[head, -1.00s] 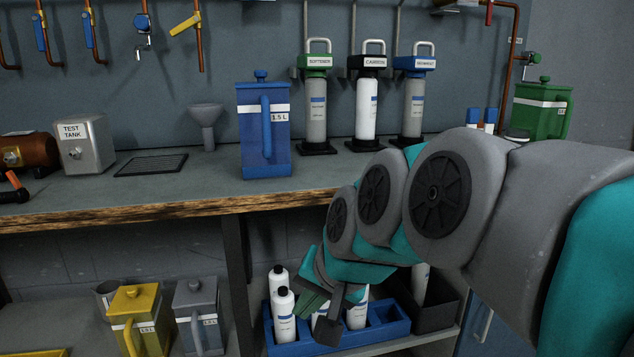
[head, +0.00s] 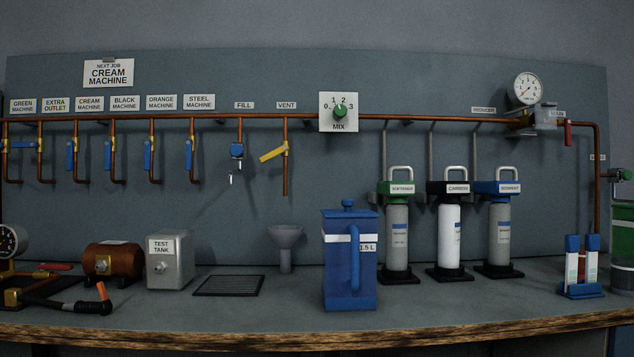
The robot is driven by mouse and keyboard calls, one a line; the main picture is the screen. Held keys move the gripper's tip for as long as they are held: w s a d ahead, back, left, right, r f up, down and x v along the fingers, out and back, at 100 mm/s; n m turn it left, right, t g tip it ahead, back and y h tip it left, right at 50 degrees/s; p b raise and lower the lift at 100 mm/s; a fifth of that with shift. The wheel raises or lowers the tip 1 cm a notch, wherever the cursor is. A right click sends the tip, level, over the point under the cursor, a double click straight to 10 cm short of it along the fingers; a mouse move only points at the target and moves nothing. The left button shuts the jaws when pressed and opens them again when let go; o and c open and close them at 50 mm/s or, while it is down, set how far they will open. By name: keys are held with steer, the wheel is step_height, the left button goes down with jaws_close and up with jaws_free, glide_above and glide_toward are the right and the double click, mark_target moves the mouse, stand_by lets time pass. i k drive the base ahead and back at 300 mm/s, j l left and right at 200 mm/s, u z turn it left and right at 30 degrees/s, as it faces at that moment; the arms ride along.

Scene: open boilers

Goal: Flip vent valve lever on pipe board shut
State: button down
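The vent valve lever (head: 272,154) is yellow and sits on the copper drop pipe under the VENT label (head: 286,105). It sticks out to the left and slants a little downward, across the vertical pipe. The vent pipe (head: 285,180) ends open above a grey funnel (head: 285,240) on the bench. The pipe board (head: 240,80) fills the back wall. My gripper and arm are not in the present head view, so its opening does not show.
A blue 1.5 L jug (head: 349,265) stands on the bench right of the funnel. Several filter cartridges (head: 398,235) stand farther right. The fill tap (head: 237,152) hangs left of the vent. A drain grate (head: 228,285) and the test tank (head: 170,262) are at the left.

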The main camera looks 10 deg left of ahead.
mark_target(283, 148)
steer(key=i+j, duration=0.15)
steer(key=j, duration=0.3)
steer(key=i+j, duration=0.1)
steer(key=j, duration=0.3)
steer(key=i+j, duration=0.15)
steer(key=j, duration=0.3)
steer(key=k+l+z, duration=0.2)
steer(key=i+j+u, duration=0.1)
steer(key=i+j, duration=0.1)
